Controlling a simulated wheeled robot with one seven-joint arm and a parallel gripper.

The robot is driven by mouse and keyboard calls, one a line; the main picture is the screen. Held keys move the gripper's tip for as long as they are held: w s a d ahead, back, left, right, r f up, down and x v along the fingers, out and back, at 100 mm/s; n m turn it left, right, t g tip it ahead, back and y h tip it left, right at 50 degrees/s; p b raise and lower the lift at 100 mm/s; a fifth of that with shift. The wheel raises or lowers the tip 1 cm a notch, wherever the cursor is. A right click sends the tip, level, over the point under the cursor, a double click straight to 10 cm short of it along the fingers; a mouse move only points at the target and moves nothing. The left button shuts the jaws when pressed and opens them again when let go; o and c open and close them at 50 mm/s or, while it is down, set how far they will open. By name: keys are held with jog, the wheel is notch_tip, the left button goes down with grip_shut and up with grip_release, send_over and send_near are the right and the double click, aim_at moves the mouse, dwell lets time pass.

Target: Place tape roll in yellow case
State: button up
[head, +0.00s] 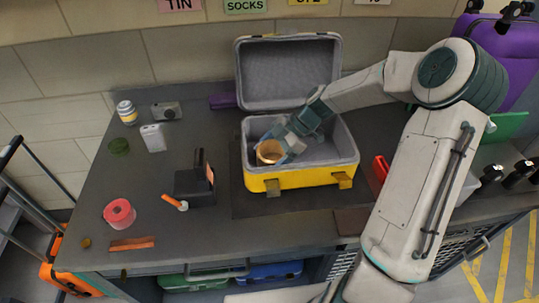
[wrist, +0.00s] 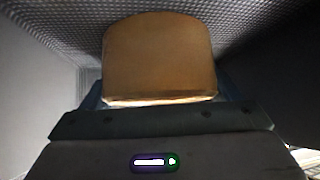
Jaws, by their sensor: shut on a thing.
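The yellow case (head: 312,178) stands open on the dark table, its grey-lined lid (head: 288,74) raised at the back. My gripper (head: 274,148) reaches down into the case's left part. It is shut on a tan tape roll (head: 268,152), which is inside the case's walls. The tape roll (wrist: 160,58) fills the middle of the wrist view, with grey textured lining behind it. I cannot tell whether the roll touches the case floor. The fingertips are mostly hidden by the roll in the wrist view.
A pink roll (head: 119,213), a black block-shaped holder (head: 194,186), an orange-handled tool (head: 175,202), a white box (head: 153,138), a camera (head: 166,110) and a tin (head: 127,112) stand left of the case. A red object (head: 381,168) is close on its right.

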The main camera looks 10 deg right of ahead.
jog(key=o, duration=1)
jog(key=shift+c, duration=0.2)
jog(key=v, duration=1.2)
